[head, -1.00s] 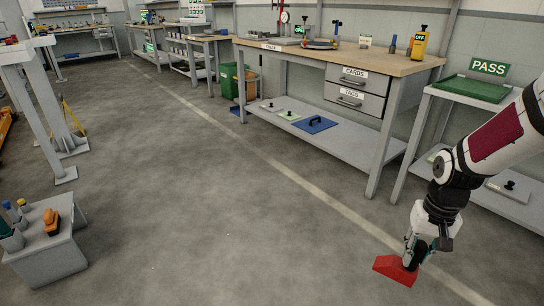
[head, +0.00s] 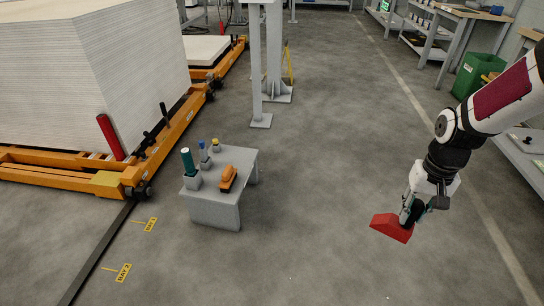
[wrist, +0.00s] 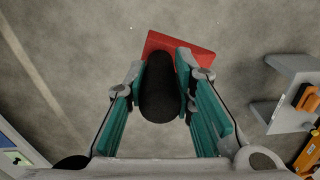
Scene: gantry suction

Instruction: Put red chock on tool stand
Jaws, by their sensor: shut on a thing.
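The red chock (head: 391,229) is a wedge with a black rounded handle. My gripper (head: 409,212) is shut on the handle and holds the chock above the floor, at the right in the head view. In the wrist view the red chock (wrist: 180,50) shows beyond my gripper (wrist: 160,88), whose teal fingers press on both sides of the handle. The tool stand, a low grey stand (head: 215,208), is left of the gripper and apart from it. An orange tool (head: 228,176) lies on its top, and the stand also shows in the wrist view (wrist: 287,95).
A green cylinder (head: 188,162) and a blue-topped tool (head: 203,152) stand in holders at the stand's left side. An orange cart (head: 110,181) with a tall white stack (head: 85,75) is at the left. A grey post (head: 255,70) rises behind the stand. The floor between is clear.

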